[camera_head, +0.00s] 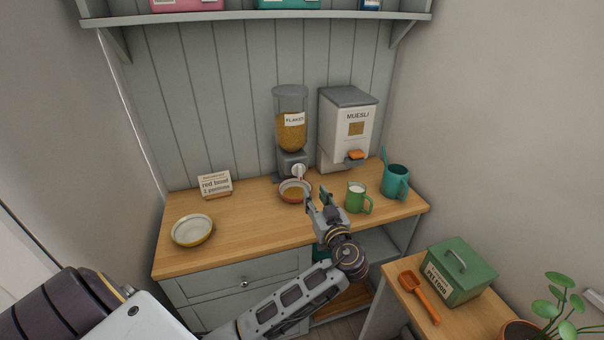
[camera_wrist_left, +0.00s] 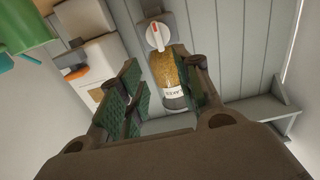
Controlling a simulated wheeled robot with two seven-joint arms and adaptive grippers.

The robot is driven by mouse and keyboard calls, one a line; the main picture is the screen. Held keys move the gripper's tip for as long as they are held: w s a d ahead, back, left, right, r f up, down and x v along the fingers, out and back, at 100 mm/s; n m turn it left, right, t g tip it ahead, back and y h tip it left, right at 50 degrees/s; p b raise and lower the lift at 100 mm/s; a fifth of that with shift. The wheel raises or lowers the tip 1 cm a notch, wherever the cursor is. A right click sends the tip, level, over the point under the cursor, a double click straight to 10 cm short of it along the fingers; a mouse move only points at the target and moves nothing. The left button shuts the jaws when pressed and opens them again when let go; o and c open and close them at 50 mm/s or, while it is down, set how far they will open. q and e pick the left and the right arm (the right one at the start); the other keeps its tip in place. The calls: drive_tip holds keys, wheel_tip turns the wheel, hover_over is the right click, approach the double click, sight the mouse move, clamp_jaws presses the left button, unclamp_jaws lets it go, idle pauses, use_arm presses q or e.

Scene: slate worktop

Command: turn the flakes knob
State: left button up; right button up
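The flakes dispenser (camera_head: 291,130) stands on the wooden counter, a clear cylinder of golden flakes on a grey base. Its white knob (camera_head: 299,171) faces forward; in the left wrist view the knob (camera_wrist_left: 158,36) shows a red mark. A reddish bowl (camera_head: 294,192) with some flakes in it sits under the dispenser. My left gripper (camera_head: 322,197) is in front of the dispenser, right of the bowl, apart from the knob. In the left wrist view its green-padded fingers (camera_wrist_left: 165,90) are spread with nothing held. My right gripper is not in view.
A muesli dispenser (camera_head: 348,130) stands right of the flakes. A green mug (camera_head: 356,198) and a teal cup (camera_head: 396,182) stand close right of my gripper. A yellowish bowl (camera_head: 192,230) and a card reading "red bowl 2 portions" (camera_head: 215,185) are left.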

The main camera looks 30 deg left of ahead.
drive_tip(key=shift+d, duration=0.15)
use_arm(q)
drive_tip(key=p, duration=0.2)
approach(301, 171)
drive_tip(key=x, duration=0.4)
drive_tip(key=shift+a+r, duration=0.1)
drive_tip(key=shift+r, duration=0.15)
drive_tip(key=p+x, duration=0.1)
drive_tip(key=x, duration=0.2)
drive_tip(key=shift+x, duration=0.85)
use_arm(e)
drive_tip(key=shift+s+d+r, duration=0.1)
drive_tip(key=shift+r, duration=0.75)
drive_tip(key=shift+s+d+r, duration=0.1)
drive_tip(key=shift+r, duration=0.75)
use_arm(q)
drive_tip(key=shift+f, duration=0.1)
drive_tip(key=c, duration=0.7)
clamp_jaws()
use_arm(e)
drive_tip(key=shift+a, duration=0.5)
